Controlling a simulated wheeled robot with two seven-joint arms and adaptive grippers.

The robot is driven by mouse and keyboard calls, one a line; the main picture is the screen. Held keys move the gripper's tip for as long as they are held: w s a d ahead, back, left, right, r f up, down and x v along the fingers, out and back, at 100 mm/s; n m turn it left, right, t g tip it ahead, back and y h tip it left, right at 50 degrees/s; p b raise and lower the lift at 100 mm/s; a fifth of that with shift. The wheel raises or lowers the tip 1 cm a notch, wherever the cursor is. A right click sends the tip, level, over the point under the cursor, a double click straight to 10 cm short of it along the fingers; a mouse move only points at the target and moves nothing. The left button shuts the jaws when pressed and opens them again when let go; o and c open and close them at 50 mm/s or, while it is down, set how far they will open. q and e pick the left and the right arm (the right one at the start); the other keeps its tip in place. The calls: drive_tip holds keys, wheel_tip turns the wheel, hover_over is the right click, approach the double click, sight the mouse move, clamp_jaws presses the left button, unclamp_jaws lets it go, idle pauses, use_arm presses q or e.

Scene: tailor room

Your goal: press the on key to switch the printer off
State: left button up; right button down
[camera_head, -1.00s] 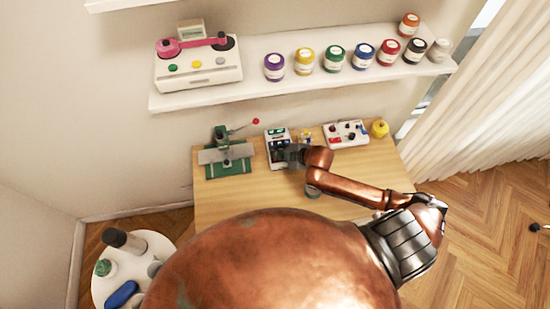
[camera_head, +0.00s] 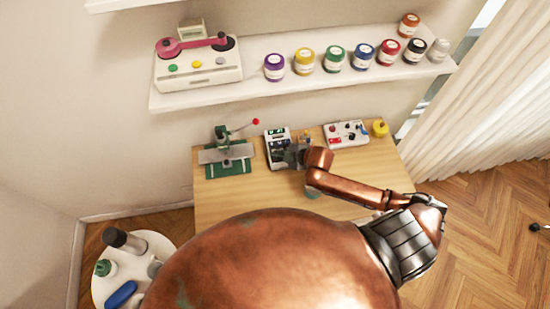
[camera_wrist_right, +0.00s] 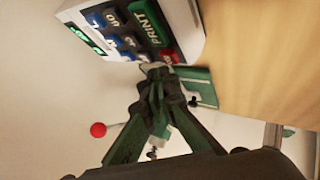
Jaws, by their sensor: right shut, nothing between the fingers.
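The printer (camera_head: 277,134) is a small white device with a dark key panel and a lit green display, near the back middle of the wooden table. In the right wrist view the printer (camera_wrist_right: 190,22) shows a green PRINT key (camera_wrist_right: 149,22), several blue and dark keys and a red key (camera_wrist_right: 168,57) at its near end. My right gripper (camera_head: 290,157) is at the printer's front right side in the head view. In the right wrist view its shut, empty fingertips (camera_wrist_right: 158,74) are close to the red key; I cannot tell whether they touch it. My left gripper is not in view.
A green press (camera_head: 228,162) with a red-knobbed lever stands left of the printer. A white control box (camera_head: 346,133) and a yellow object (camera_head: 380,128) are to the right. A shelf (camera_head: 300,86) with jars hangs above. The table's front left is clear.

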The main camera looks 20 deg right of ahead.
drive_tip(key=shift+f, duration=0.25)
drive_tip(key=shift+f, duration=0.45)
idle(0.8)
drive_tip(key=shift+r+p, duration=0.85)
drive_tip(key=shift+p, duration=0.2)
wheel_tip(320, 180, up, 5)
drive_tip(key=p, duration=0.5)
drive_tip(key=shift+r, duration=0.1)
drive_tip(key=shift+a, duration=0.1)
idle(0.4)
